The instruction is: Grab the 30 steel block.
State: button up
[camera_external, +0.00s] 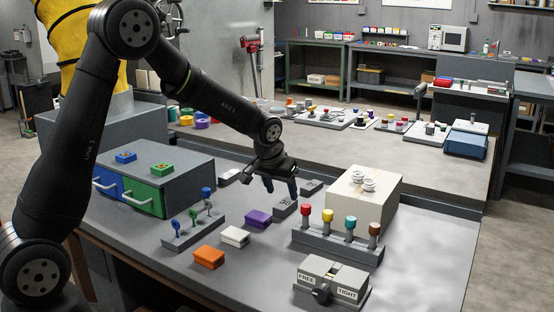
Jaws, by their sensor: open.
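A grey steel block (285,207) with a dark number on it stands on the grey bench; the number looks like 30 but is small. A second, flatter dark grey block (312,187) lies just to its right and behind. My gripper (281,188) points down with its fingers apart and nothing visible between them. In the picture it is just above the numbered block; I cannot tell the exact height or whether it touches.
Purple (258,218), white (235,236) and orange (208,257) blocks lie in front. A cream box (362,198) and a rack of coloured knobs (338,243) stand to the right. A drawer unit (150,182) and a lever stand (194,232) are left.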

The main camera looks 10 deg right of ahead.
aim_at(285, 203)
jog(key=x, duration=0.5)
jog(key=shift+f, duration=0.15)
grip_shut()
